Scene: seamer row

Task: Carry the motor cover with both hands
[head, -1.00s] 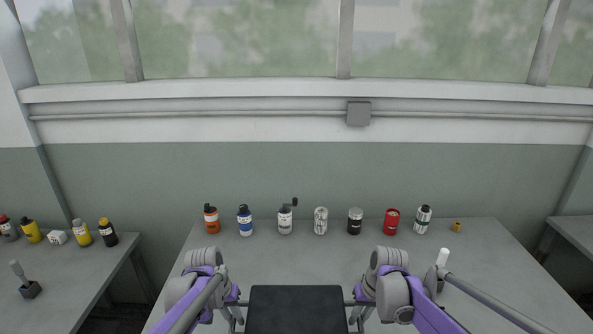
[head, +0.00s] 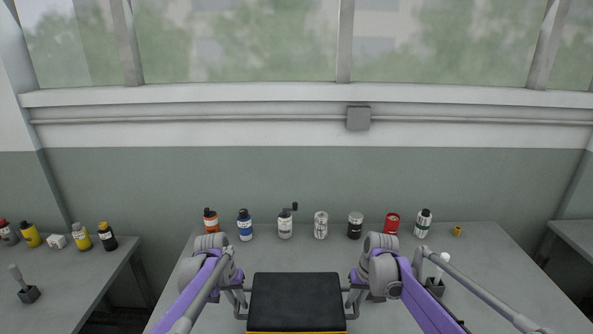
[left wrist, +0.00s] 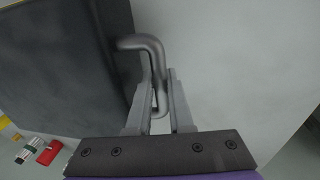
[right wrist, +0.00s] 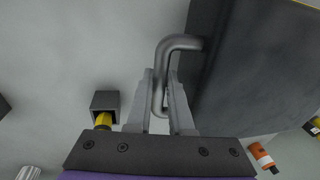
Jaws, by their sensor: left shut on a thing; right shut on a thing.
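The motor cover (head: 296,298) is a black slab with a yellow front edge and a grey bent handle on each side. It is level in the head view, in front of me over the near part of the bench. My left gripper (head: 240,297) is shut on the left handle, which shows between its fingers in the left wrist view (left wrist: 143,45). My right gripper (head: 353,297) is shut on the right handle, seen in the right wrist view (right wrist: 178,45). The cover's underside clearance is hidden.
A row of bottles and cans stands along the back of the bench (head: 480,285), from an orange bottle (head: 211,222) to a white-and-green bottle (head: 423,223). A small yellow piece (head: 457,231) lies right of them.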

